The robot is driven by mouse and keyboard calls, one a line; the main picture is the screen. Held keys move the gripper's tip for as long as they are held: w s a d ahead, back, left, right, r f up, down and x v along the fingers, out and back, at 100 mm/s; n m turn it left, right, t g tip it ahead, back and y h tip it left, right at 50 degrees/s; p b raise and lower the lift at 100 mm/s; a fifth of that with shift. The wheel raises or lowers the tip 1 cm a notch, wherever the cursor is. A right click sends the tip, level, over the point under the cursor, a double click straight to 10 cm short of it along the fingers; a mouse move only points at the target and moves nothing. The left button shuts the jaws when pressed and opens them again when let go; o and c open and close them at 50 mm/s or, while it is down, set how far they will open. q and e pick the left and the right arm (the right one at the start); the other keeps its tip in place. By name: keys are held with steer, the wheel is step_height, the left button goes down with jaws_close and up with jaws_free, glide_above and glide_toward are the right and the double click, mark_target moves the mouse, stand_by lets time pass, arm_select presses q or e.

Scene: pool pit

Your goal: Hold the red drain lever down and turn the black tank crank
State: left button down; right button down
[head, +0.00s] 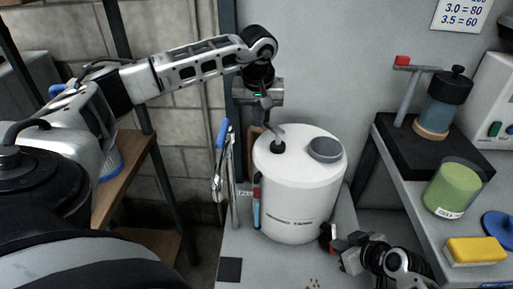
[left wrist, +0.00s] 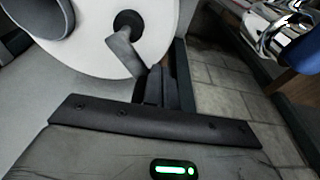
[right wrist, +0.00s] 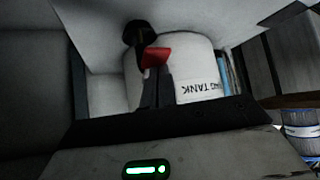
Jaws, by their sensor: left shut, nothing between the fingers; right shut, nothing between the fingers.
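The white tank (head: 298,200) stands upright on a grey surface. The crank has a black hub (head: 277,147) on the tank's lid, with a grey arm reaching toward my left gripper (head: 268,122). In the left wrist view, the crank arm (left wrist: 124,52) runs from the hub to the shut fingers (left wrist: 156,84); contact is unclear. The red drain lever (right wrist: 155,56), beside a black knob (right wrist: 136,32), lies right at the tips of my shut right gripper (right wrist: 156,84). I cannot tell whether it is pressed. In the head view, the right gripper (head: 338,246) is low at the tank's right side.
A grey cup-like cap (head: 325,149) sits on the tank's lid. Blue-handled tools (head: 222,135) hang left of the tank. A bench on the right holds a grinder-like device (head: 443,108), a green jar (head: 454,188) and a yellow sponge (head: 476,250).

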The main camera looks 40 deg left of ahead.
arm_select(q)
steer(key=shift+w+a, duration=0.15)
steer(key=shift+w, duration=0.35)
step_height(320, 180, up, 8)
stand_by(0.6)
arm_select(e)
step_height(320, 180, up, 7)
stand_by(0.9)
stand_by(0.4)
